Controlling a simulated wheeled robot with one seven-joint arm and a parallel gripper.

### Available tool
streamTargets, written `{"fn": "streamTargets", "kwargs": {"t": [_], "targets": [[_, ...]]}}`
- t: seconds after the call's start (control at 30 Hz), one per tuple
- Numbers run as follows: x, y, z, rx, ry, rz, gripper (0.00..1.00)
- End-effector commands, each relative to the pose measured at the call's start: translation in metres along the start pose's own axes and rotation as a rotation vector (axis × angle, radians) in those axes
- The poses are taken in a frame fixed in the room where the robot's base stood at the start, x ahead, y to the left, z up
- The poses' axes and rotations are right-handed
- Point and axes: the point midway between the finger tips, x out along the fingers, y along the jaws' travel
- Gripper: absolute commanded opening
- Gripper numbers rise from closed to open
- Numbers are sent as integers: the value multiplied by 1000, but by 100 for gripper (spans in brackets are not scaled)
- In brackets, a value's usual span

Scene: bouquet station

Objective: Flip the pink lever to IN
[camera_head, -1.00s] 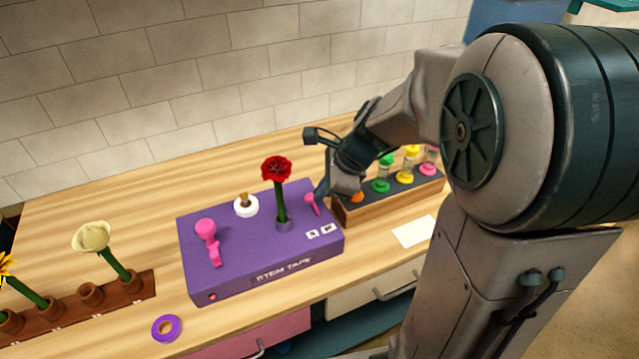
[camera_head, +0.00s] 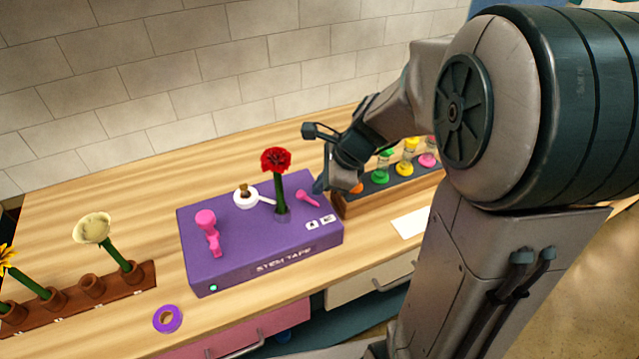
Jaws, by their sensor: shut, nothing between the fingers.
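The purple box marked STEM TAPE (camera_head: 235,262) sits on the wooden counter. A small pink lever (camera_head: 308,199) lies at a slant on its top right, beside two small white labels (camera_head: 320,222) whose words are too small to read. My gripper (camera_head: 319,187) is shut and empty, its dark tip just above and right of the lever; I cannot tell whether they touch. A red flower (camera_head: 276,160) stands upright in the box's holder. A white strip runs from the white spool (camera_head: 246,198) to its stem. The small light (camera_head: 213,288) on the box is green.
A larger pink handle (camera_head: 207,232) stands on the box's left. A wooden rack with coloured bottles (camera_head: 381,177) stands close right of my gripper. A flower rack (camera_head: 75,291), a purple tape ring (camera_head: 167,319) and a white card (camera_head: 410,223) are on the counter.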

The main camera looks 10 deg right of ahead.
Motion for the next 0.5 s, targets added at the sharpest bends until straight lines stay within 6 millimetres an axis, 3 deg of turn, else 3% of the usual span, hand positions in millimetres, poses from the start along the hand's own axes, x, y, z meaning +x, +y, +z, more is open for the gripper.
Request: {"fn": "streamTargets", "kwargs": {"t": [0.33, 0.5], "targets": [[-2, 0, -1, 0, 0, 0, 0], [-21, -2, -7, 1, 0, -1, 0]]}}
